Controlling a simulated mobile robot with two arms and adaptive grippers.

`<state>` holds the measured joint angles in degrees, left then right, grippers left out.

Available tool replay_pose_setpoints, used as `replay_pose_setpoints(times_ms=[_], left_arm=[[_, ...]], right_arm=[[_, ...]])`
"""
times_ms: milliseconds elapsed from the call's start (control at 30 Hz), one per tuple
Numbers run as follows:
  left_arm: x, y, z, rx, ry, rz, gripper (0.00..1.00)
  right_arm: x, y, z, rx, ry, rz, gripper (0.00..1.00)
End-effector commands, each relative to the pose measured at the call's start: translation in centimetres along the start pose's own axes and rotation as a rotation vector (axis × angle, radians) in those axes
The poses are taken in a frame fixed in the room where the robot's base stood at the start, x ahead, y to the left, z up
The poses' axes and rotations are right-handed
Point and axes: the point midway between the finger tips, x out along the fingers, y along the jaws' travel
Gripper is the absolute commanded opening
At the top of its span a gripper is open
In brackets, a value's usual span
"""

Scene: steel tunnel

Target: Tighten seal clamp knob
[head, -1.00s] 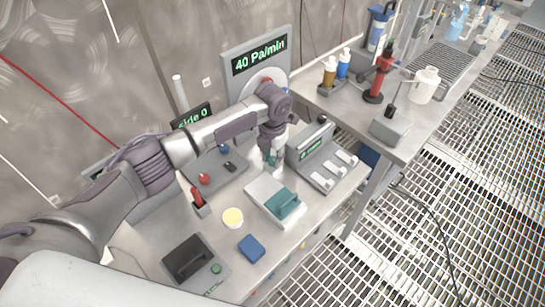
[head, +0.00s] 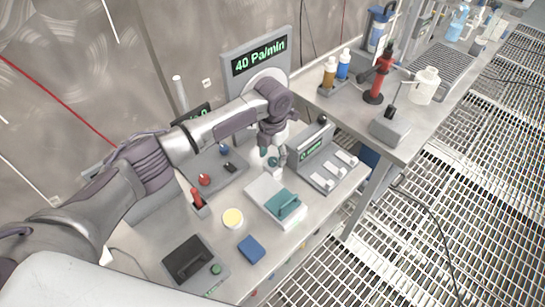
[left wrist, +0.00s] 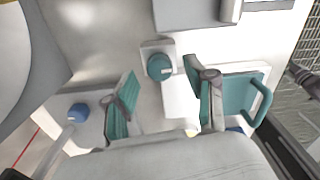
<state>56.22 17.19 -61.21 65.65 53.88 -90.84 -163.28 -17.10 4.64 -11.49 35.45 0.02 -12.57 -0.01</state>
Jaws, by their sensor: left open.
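A round teal knob (left wrist: 159,66) on a small pale block shows in the left wrist view, beyond and between my finger pads. In the head view the knob (head: 273,162) is close beneath my left gripper, partly hidden by the fingers. I cannot read a label on it. My left gripper (head: 274,156) points down and is open. Its teal-padded fingers (left wrist: 160,84) stand apart in the left wrist view with nothing held between them; I cannot tell whether they touch the knob. My right gripper is not in view.
A white block with a teal handle (head: 287,204) and a grey box with switches (head: 322,160) flank the gripper. A "40 Pa/min" display (head: 260,56) stands behind.

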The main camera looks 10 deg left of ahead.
Motion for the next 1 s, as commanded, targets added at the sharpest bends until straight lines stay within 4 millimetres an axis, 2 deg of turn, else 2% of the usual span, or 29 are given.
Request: replay_pose_setpoints(times_ms=[300,500,667,1000], left_arm=[[-6.8,0.0,0.1,0.003,-0.005,0.000,0.56],[-9.6,0.0,0.0,0.001,-0.002,0.000,0.56],[-10.5,0.0,0.0,0.001,0.000,0.000,0.56],[-10.5,0.0,0.0,0.001,0.000,0.000,0.56]], right_arm=[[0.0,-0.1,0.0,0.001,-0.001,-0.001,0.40],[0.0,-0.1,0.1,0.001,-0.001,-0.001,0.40],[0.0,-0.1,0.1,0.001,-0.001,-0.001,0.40],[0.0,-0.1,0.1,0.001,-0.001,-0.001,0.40]])
